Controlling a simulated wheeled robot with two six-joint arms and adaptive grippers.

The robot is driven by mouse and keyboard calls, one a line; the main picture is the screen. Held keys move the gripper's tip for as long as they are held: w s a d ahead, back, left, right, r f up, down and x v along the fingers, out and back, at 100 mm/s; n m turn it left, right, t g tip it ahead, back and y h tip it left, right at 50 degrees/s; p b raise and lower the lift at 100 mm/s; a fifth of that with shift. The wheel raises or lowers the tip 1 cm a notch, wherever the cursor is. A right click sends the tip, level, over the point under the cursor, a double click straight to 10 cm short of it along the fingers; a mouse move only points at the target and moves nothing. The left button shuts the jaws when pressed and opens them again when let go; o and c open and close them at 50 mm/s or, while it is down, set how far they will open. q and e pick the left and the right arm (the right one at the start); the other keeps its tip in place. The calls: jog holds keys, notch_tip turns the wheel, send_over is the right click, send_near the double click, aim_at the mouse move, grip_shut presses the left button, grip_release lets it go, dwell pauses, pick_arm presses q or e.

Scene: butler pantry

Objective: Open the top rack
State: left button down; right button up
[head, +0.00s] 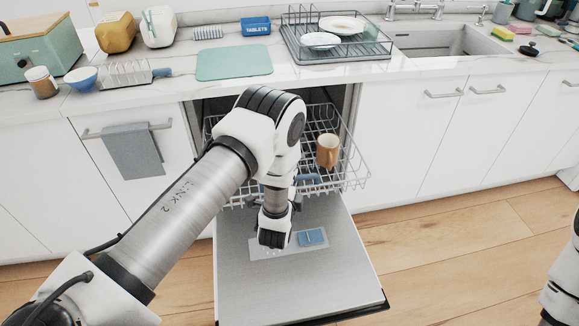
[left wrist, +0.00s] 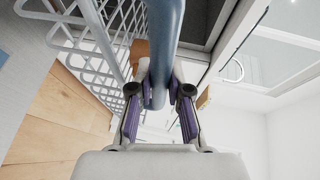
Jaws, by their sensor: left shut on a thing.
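The top rack (head: 350,176) of the dishwasher is a grey wire basket. It stands partly out of the opening below the counter, above the lowered door. A blue handle (head: 308,179) shows at its front, partly hidden by my left arm. In the left wrist view my left gripper (left wrist: 160,88) is shut on the blue handle (left wrist: 164,30), with a finger on each side of it. The rack wires (left wrist: 95,45) run beside it at the left. In the head view my left wrist hides the fingers. My right gripper is out of view.
An orange-brown mug (head: 327,151) stands in the rack's right part. The open dishwasher door (head: 300,288) lies below, with a blue piece (head: 312,237) on its inner face. Closed white cabinets (head: 440,130) flank the opening. Wooden floor (head: 450,240) is clear at right.

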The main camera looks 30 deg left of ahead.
pick_arm(q)
jog(key=shift+s+d, duration=0.25)
jog(key=shift+s, duration=0.05)
jog(key=c, duration=1.4)
grip_release()
jog(key=shift+o, duration=0.2)
jog(key=v, duration=1.2)
jog(key=shift+w+r, duration=0.1)
jog(key=shift+r, duration=0.05)
